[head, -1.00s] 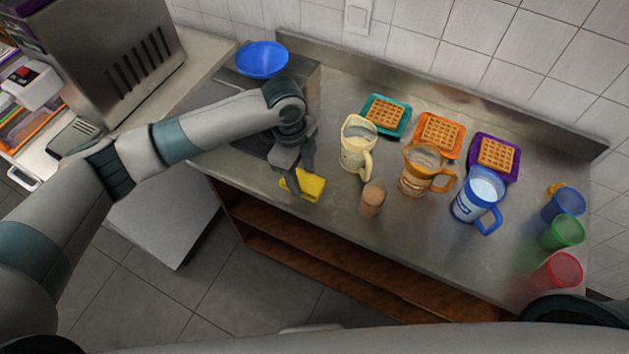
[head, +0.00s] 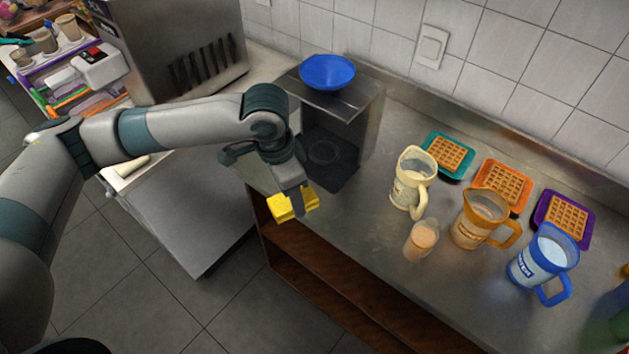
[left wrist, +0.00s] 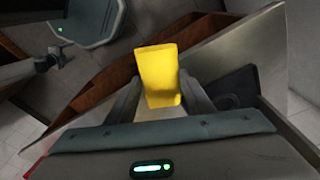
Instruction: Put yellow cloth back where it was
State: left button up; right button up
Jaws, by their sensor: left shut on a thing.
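The yellow cloth (head: 292,205) is a small folded block held by my left gripper (head: 300,203). It is over the left front edge of the steel counter. In the left wrist view the yellow cloth (left wrist: 160,78) sits between the two fingers of my left gripper (left wrist: 161,95), which are shut on it. Part of the cloth is hidden by a finger in the head view.
The steel counter (head: 365,215) holds a cream pitcher (head: 409,187), orange pitcher (head: 478,222), blue pitcher (head: 540,262), tan cup (head: 421,241) and waffles on coloured plates. A dark stand with a blue bowl (head: 327,72) is behind my gripper. Open floor lies front left.

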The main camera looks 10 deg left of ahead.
pick_arm(q)
jog(key=s+a+n+y+b, duration=0.1)
jog(key=s+a+n+b, duration=0.4)
jog(key=a+n, duration=0.4)
jog(key=shift+n+t+b, duration=0.3)
jog(key=shift+n+b, duration=0.25)
jog(key=shift+n, duration=0.35)
jog(key=shift+s+r, duration=0.1)
